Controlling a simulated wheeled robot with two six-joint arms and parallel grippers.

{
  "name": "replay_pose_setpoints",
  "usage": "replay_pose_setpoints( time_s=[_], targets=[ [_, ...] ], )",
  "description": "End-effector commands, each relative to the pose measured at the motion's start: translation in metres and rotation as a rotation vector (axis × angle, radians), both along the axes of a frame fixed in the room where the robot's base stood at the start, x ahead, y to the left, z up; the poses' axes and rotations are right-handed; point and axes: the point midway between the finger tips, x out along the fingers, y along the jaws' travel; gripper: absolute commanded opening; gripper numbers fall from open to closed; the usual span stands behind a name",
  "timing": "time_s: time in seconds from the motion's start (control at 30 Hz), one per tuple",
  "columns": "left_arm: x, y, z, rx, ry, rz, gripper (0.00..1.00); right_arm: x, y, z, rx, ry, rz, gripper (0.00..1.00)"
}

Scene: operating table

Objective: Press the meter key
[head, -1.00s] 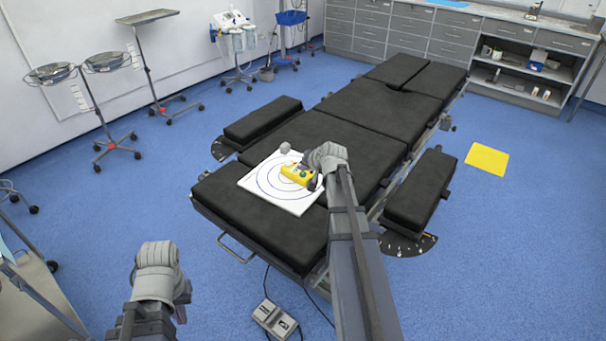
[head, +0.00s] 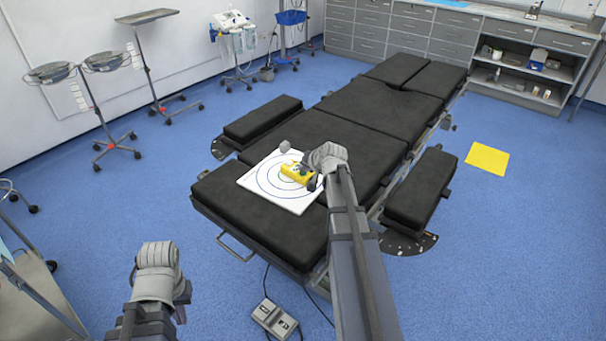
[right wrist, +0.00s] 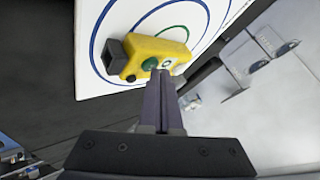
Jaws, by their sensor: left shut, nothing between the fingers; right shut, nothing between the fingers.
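The yellow meter (head: 293,170) lies on a white board with blue rings on the operating table. In the right wrist view the meter (right wrist: 160,52) shows a dark block at its left end, a green round key (right wrist: 150,64) and a small white-centred round mark beside it. My right gripper (head: 312,182) is shut and empty, with its fingertips (right wrist: 162,76) right by the key side of the meter. I cannot tell whether they touch it. My left gripper (head: 182,305) is shut and empty at the lower left, away from the table, its fingers mostly hidden.
The white board (head: 255,183) lies on the black operating table (head: 255,225). A grey ball-like thing (head: 285,146) is behind the meter. Padded arm boards flank the table, and a foot pedal (head: 275,318) is on the floor. Stands and cabinets are farther back.

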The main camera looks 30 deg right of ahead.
Motion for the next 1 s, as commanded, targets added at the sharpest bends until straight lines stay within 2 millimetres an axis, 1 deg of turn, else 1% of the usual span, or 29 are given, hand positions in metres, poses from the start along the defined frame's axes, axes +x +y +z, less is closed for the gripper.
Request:
replay_pose_setpoints(
  time_s=[0.03, 0.6, 0.77, 1.0],
  targets=[
    [0.000, 0.000, -0.002, 0.000, 0.000, 0.000, 0.00, 0.000, 0.000, -0.002, 0.000, 0.000, 0.000, 0.00],
    [0.000, 0.000, -0.004, 0.000, 0.000, 0.000, 0.00, 0.000, 0.000, -0.004, 0.000, 0.000, 0.000, 0.00],
    [0.000, 0.000, -0.002, 0.000, 0.000, 0.000, 0.00, 0.000, 0.000, -0.002, 0.000, 0.000, 0.000, 0.00],
    [0.000, 0.000, 0.008, 0.000, 0.000, 0.000, 0.00, 0.000, 0.000, 0.008, 0.000, 0.000, 0.000, 0.00]
  ],
)
